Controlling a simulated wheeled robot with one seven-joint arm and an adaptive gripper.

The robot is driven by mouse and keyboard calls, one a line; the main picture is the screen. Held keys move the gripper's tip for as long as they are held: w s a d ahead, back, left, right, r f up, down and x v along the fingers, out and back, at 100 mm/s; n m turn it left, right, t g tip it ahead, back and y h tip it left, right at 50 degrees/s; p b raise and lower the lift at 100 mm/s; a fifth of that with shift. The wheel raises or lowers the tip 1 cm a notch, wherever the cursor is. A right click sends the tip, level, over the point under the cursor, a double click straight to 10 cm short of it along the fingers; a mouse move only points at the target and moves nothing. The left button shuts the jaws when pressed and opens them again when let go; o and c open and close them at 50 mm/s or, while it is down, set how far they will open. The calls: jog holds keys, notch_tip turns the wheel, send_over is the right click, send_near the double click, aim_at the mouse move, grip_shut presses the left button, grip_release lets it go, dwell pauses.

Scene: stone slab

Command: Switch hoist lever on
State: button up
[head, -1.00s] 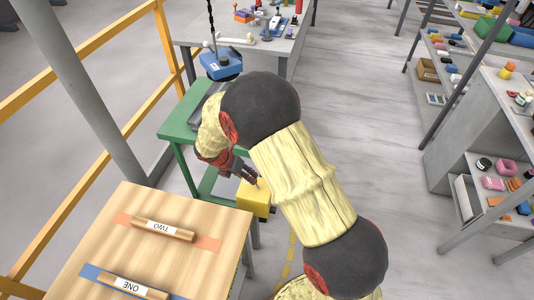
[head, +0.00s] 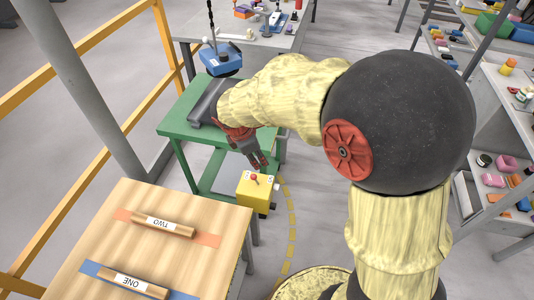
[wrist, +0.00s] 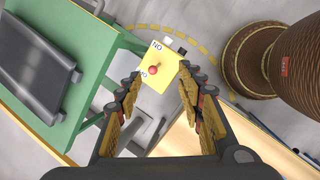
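The hoist lever is a red ball knob (head: 254,178) on top of a yellow box (head: 258,196), beside the green table. In the wrist view the red knob (wrist: 153,70) sits on the yellow box's face (wrist: 160,82). A label (wrist: 156,46) that seems to read ON, turned around, is at the upper edge; another by the knob is only partly legible. My gripper (head: 259,166) points down close to the box in the head view. In the wrist view my gripper (wrist: 161,84) is open and empty, with the knob framed between its fingers and apparently untouched.
A green table (head: 178,135) with a dark grey part (head: 205,103) stands behind the box. A blue hoist block (head: 220,62) hangs on a chain above it. A wooden table (head: 185,265) with two labelled cylinders is at front left. Shelves stand right.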

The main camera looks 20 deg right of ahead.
jog(key=s+d+r+m+y, duration=0.1)
jog(key=s+r+m, duration=0.4)
jog(key=s+r, duration=0.1)
jog(key=shift+r+t, duration=0.3)
jog(key=shift+t, duration=0.1)
jog(key=shift+r, duration=0.1)
jog(key=shift+d, duration=0.1)
